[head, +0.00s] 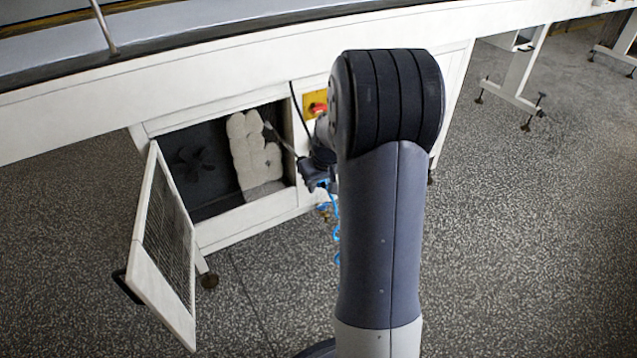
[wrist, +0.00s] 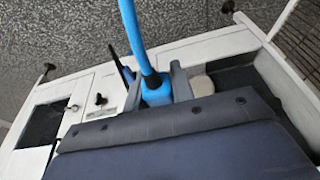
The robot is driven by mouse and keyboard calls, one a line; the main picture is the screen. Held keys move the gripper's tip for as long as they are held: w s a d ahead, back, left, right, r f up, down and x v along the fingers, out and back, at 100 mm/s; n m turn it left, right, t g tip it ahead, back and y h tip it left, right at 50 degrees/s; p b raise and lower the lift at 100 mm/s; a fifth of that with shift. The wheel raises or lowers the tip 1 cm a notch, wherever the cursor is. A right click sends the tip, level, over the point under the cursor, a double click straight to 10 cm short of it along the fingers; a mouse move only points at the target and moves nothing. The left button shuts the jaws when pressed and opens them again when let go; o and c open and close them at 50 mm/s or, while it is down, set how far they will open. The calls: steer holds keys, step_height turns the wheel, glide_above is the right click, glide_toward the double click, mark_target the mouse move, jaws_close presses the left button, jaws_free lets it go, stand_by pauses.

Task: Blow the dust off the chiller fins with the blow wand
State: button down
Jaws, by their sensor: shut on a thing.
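The chiller fins (head: 257,189) stand on the right side of the open dark compartment, largely covered by thick pale dust (head: 246,145). My gripper (head: 317,172) is just outside the opening's right edge, partly hidden by my arm. In the wrist view my gripper (wrist: 157,88) is shut on the blue handle of the blow wand (wrist: 155,97). The wand's thin tube (head: 283,141) reaches left, its tip near the upper right of the dust. A blue hose (wrist: 130,28) runs from the handle. A pale patch of dust (wrist: 202,86) shows beside the gripper.
The mesh door (head: 165,245) hangs open at the left of the white cabinet (head: 240,232). A dark fan (head: 195,158) sits left of the fins. A red button on a yellow plate (head: 316,103) is right of the opening. The conveyor edge (head: 220,80) overhangs; speckled floor lies in front.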

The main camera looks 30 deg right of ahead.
steer(key=a, duration=1)
steer(key=shift+s+a+p, duration=0.15)
steer(key=shift+a+p, duration=0.1)
steer(key=shift+p, duration=0.2)
stand_by(1.1)
stand_by(0.7)
